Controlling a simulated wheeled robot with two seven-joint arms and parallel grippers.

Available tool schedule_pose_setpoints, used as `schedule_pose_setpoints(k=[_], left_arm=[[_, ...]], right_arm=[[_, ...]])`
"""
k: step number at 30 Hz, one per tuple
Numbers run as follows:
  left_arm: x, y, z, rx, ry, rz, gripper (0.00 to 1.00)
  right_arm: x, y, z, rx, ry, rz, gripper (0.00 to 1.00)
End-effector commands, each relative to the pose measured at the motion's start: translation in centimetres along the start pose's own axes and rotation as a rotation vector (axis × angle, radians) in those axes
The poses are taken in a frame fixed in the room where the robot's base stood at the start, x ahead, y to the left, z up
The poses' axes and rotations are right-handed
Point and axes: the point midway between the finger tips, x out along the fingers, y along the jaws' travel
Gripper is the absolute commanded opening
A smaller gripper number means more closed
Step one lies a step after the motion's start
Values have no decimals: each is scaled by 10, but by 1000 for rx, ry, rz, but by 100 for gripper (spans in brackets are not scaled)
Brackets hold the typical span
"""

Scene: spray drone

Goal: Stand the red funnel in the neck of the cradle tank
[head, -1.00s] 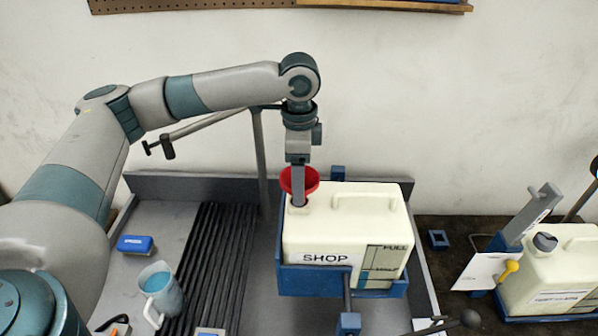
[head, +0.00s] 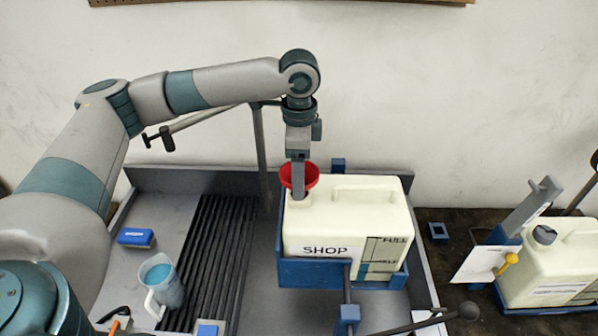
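The cradle tank, a cream canister labelled SHOP (head: 345,222), sits in a blue cradle (head: 312,275) at the centre. The red funnel (head: 311,177) is at the tank's top left corner, wide mouth up and roughly upright. My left gripper (head: 298,182) points straight down at the funnel, its grey fingers covering part of it and reaching toward the tank's neck. The fingers show edge-on as one bar, so their gap is hidden. The funnel's spout and the neck are mostly hidden, so I cannot tell how deep the spout sits. My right gripper is out of view.
A jug of blue liquid (head: 164,284) and a blue brush (head: 135,237) stand left of the black ribbed mat (head: 222,260). A grey post (head: 260,150) rises behind the tank. A second cream tank (head: 560,265) with a tagged grey bar stands at the right.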

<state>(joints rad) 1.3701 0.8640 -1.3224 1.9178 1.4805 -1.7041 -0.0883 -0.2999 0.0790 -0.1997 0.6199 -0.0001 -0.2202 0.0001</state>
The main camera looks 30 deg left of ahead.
Motion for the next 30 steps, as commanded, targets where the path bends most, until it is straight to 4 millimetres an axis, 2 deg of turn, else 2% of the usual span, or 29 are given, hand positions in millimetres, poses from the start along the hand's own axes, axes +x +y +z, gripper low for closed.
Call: schedule_pose_setpoints(k=[11,12,14,25,30], left_arm=[[5,0,0,0,0,0,44],[4,0,0,0,0,0,76],[4,0,0,0,0,0,88],[3,0,0,0,1,0,88],[-5,0,0,0,1,-1,88]], right_arm=[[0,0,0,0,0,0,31],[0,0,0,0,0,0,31],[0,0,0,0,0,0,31],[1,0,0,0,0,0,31],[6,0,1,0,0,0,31]])
